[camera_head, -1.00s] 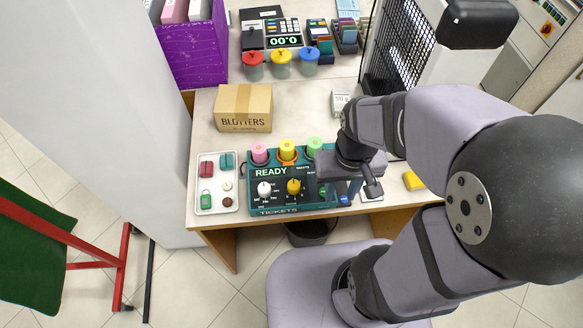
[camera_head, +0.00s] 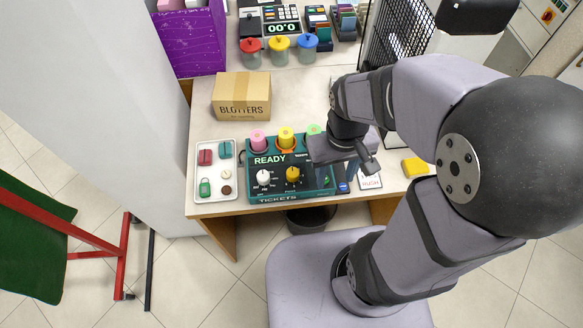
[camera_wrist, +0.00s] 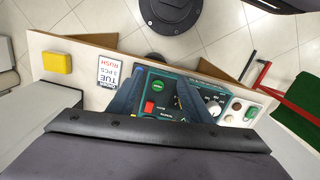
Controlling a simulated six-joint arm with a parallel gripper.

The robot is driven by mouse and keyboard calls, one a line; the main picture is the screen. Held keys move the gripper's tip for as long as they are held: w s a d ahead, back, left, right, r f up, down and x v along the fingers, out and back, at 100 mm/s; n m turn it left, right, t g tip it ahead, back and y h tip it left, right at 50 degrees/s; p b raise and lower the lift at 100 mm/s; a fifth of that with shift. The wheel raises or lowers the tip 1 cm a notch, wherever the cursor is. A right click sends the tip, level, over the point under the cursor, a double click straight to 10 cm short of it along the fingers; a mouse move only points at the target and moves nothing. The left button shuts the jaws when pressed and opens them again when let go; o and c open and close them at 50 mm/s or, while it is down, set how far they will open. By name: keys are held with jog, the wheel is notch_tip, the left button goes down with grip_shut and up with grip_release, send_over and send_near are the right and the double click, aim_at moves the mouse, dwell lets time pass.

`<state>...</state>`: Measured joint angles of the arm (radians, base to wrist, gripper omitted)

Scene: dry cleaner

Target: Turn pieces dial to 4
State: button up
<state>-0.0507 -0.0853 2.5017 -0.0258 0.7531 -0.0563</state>
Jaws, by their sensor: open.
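The teal ticket panel (camera_head: 254,197), marked READY and TICKETS, lies on the counter. Its yellow dial (camera_head: 292,174) sits right of a white dial (camera_head: 264,177); the small print by the dials is too fine to read surely. My gripper (camera_head: 343,178) is above the panel's right part, right of the yellow dial. In the wrist view my gripper (camera_wrist: 155,100) is open and empty, its two dark fingers spread either side of a red button (camera_wrist: 149,107) and a green button (camera_wrist: 158,86). The white dial (camera_wrist: 214,110) shows beyond one finger; the yellow dial is hidden there.
Pink, yellow and green rolls (camera_head: 286,138) stand along the panel's back edge. A white tray (camera_head: 203,192) of small items is on the left, a BLOTTERS box (camera_head: 242,97) behind. A TUE 3 PCS RUSH card (camera_wrist: 109,73) and yellow block (camera_head: 415,167) lie on the right.

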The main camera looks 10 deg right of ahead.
jog(key=w+a+n+g+h, duration=0.1)
jog(key=w+a+n+h, duration=0.1)
jog(key=w+a+n, duration=0.4)
jog(key=n+h, duration=0.2)
jog(key=n, duration=0.6)
send_near(293, 172)
jog(key=shift+p+x, duration=0.45)
jog(key=shift+x, duration=3.65)
jog(key=c, duration=1.1)
